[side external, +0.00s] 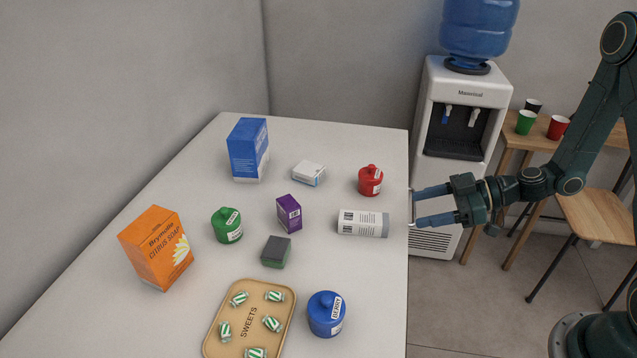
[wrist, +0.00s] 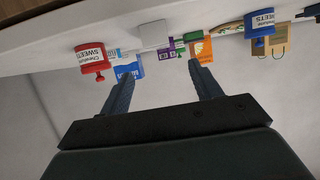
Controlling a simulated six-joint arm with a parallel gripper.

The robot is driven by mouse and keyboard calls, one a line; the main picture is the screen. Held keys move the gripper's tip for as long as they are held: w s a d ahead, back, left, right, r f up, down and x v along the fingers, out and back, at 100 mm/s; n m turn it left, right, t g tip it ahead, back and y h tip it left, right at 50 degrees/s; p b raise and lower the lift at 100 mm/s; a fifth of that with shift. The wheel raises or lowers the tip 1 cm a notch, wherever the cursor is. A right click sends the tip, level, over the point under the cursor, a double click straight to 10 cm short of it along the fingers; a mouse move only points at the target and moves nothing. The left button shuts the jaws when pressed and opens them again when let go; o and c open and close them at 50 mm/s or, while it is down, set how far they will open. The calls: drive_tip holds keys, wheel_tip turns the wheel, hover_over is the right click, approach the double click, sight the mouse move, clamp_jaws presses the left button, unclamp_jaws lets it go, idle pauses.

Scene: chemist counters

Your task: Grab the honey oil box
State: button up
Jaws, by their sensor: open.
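No label reading honey oil is legible, so I cannot tell which box it is. A small purple box (side external: 289,213) stands upright mid-table; it also shows in the wrist view (wrist: 166,55). A small white box (side external: 309,172) lies behind it. A large blue box (side external: 247,149) stands at the back left. My gripper (side external: 416,206) is open and empty at the table's right edge, fingers pointing left, apart from all boxes. In the wrist view, the purple box appears beyond the gap between the fingers (wrist: 162,72).
A white cylinder (side external: 362,223) lies just left of my fingertips. A red jar (side external: 370,180) stands behind it and a blue jar (side external: 325,315) in front. A green jar (side external: 227,225), a dark sponge (side external: 276,252) and a sweets tray (side external: 225,300) occupy the table (side external: 385,280).

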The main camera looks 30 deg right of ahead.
sight(374, 218)
drive_tip(key=x, duration=0.8)
drive_tip(key=shift+f, duration=0.1)
drive_tip(key=shift+w+a+f, duration=0.1)
drive_tip(key=shift+w+a, duration=0.05)
drive_tip(key=shift+w, duration=0.05)
drive_tip(key=shift+x, duration=2.6)
drive_tip(key=shift+f, duration=0.1)
drive_tip(key=c, duration=1)
